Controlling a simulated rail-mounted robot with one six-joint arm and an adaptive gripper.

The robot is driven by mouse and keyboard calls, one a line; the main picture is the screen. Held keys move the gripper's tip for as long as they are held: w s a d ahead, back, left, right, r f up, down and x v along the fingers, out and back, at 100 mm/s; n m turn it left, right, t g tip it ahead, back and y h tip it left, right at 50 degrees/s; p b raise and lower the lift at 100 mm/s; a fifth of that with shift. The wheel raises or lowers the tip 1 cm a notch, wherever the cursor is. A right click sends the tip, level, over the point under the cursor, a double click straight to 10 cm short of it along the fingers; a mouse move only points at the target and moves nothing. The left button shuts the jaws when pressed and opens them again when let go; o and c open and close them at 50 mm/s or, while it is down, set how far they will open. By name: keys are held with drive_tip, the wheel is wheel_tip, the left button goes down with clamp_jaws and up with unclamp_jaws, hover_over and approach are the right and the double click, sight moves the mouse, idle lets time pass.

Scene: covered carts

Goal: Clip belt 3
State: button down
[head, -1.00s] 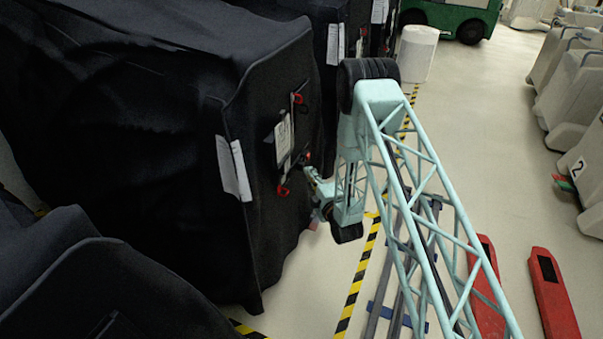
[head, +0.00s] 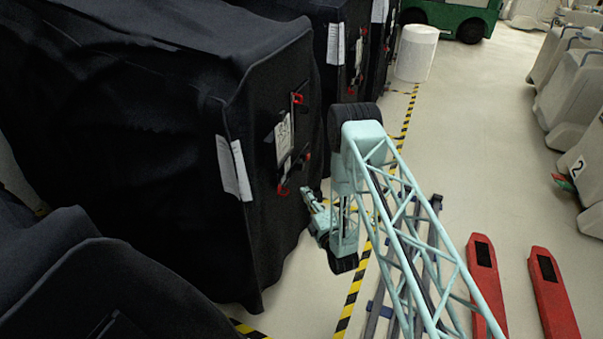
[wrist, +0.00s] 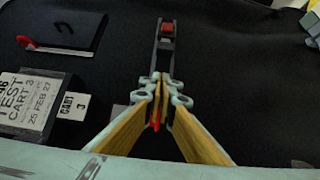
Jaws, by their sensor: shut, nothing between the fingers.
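The covered cart with the black cover (head: 250,160) stands at the left in the head view. Its near end carries a white label (wrist: 35,105) reading "TEST CART 3". Beside the label in the wrist view are a black flap (wrist: 62,35) and a red clip (wrist: 27,42). A dark strap (wrist: 165,50) with a red piece (wrist: 167,28) runs up from my fingertips. My gripper (wrist: 163,82) is shut and empty, low beside the cart's end; it also shows in the head view (head: 309,199). A small red bit (wrist: 155,124) shows between the fingers' rear parts. Whether the fingers touch the cover, I cannot tell.
More covered carts (head: 338,55) stand behind. A white cylinder (head: 416,54) and a green vehicle (head: 458,15) are at the back. Red forks (head: 550,290) lie on the right, with beige units (head: 575,75) beyond. Striped tape (head: 352,295) marks the floor; the aisle floor is open.

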drive_tip(key=shift+w+a, duration=0.1)
drive_tip(key=shift+w, duration=0.05)
drive_tip(key=b, duration=0.2)
approach(299, 166)
drive_tip(key=w+a, duration=0.3)
drive_tip(key=w, duration=0.1)
drive_tip(key=shift+w+f, duration=0.1)
drive_tip(key=shift+w, duration=0.55)
drive_tip(key=shift+d, duration=0.1)
